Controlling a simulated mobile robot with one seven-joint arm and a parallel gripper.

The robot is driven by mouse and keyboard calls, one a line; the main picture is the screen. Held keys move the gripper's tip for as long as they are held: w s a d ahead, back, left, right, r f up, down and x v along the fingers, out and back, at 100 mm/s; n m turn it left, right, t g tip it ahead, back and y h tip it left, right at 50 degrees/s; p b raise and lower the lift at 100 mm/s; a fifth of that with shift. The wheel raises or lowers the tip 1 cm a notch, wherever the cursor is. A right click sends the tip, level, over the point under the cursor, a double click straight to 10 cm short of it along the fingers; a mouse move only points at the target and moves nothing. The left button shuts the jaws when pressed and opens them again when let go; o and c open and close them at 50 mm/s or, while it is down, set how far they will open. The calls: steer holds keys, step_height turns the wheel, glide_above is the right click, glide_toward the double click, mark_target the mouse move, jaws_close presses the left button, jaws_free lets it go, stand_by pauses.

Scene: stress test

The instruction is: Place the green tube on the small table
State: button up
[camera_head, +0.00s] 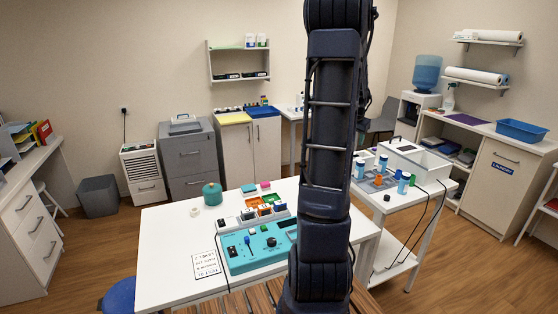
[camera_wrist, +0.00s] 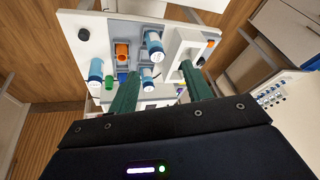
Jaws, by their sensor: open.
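A small green cylinder, likely the green tube (camera_wrist: 122,77), stands among blue-capped bottles on a white table (camera_wrist: 103,30) in the wrist view. In the head view a small green item (camera_head: 412,179) shows beside the bottles on the white table at right (camera_head: 375,199). My gripper (camera_wrist: 160,70) is open, with its two dark green fingers apart over the near part of that table. Nothing is clearly held between them. The left fingertip appears close to the green tube in the picture; I cannot tell whether they touch. The head view does not show the gripper.
Blue-capped bottles (camera_wrist: 154,46), an orange cup (camera_wrist: 122,49), a black knob (camera_wrist: 84,34) and a white box (camera_wrist: 178,55) crowd the table. In the head view, a larger white table (camera_head: 165,235) holds a teal device (camera_head: 262,252). Its left part is mostly clear.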

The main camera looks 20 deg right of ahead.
steer(key=s+a+r+n+y, duration=0.1)
steer(key=s+a+r+n, duration=0.15)
steer(key=a, duration=0.65)
steer(key=s+a+r+n+t+y, duration=0.1)
steer(key=a+r+n, duration=0.15)
steer(key=a, duration=0.55)
steer(key=s+a+r+n, duration=0.1)
steer(key=s+a+r, duration=0.15)
steer(key=a, duration=0.65)
steer(key=s+a+n+y, duration=0.1)
steer(key=s+a+n, duration=0.6)
steer(key=s+a, duration=0.8)
steer(key=a, duration=0.2)
steer(key=shift+s+a+t, duration=0.2)
steer(key=shift+a+t, duration=0.1)
